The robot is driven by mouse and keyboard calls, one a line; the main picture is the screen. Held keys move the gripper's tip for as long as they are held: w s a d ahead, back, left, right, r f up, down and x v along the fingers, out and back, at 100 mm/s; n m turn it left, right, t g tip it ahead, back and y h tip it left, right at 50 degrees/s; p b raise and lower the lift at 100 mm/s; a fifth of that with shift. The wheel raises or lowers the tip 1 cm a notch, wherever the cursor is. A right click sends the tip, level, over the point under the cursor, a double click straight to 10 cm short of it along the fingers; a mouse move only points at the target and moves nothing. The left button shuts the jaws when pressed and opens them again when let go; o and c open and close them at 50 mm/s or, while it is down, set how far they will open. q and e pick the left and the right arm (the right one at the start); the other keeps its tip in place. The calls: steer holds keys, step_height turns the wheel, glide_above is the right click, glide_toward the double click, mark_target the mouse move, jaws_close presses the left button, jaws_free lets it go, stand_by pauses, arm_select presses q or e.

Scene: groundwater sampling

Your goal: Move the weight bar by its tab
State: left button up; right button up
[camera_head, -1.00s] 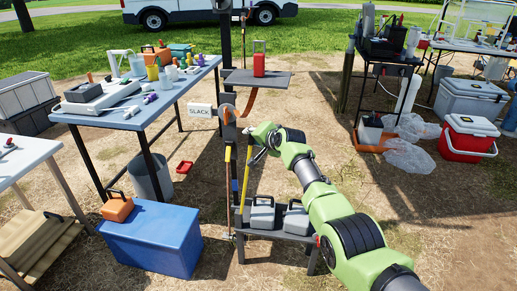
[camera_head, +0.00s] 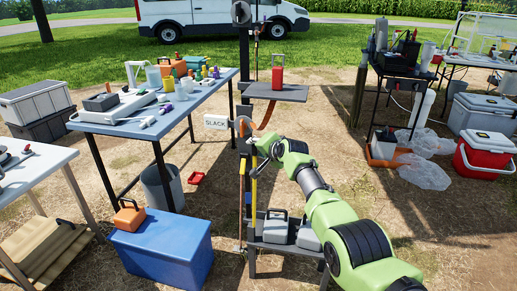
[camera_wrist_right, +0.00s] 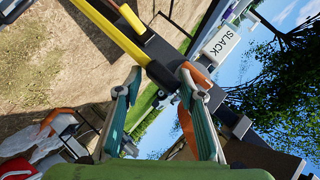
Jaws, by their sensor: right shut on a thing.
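My right gripper (camera_head: 259,150) is at the dark upright post (camera_head: 244,82), just below the sign reading SLACK (camera_head: 215,122). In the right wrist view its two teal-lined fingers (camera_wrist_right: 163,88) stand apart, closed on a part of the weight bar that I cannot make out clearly. The tab is not plainly visible. A yellow bar (camera_head: 254,195) runs down below the gripper, and its upper end shows in the wrist view (camera_wrist_right: 110,30). An orange strap (camera_wrist_right: 187,125) passes close to one finger. My left gripper is not in view.
A small shelf (camera_head: 297,94) on the post carries a red handled weight (camera_head: 277,77). Grey handled blocks (camera_head: 276,230) sit on a low stand below. A blue table (camera_head: 110,124) and blue chest (camera_head: 160,255) are left. The ground right of my arm is mostly open.

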steer(key=shift+s+a+f, duration=0.1)
steer(key=shift+s+f, duration=0.25)
steer(key=shift+f, duration=0.25)
steer(key=shift+s, duration=0.1)
steer(key=shift+w+r+v, duration=0.1)
steer(key=shift+r+v, duration=0.1)
steer(key=shift+v, duration=0.85)
steer(key=shift+w+r+v, duration=0.1)
steer(key=shift+r+v, duration=0.1)
steer(key=shift+v, duration=0.85)
steer(key=v, duration=0.7)
steer(key=shift+r, duration=0.4)
steer(key=shift+s, duration=0.1)
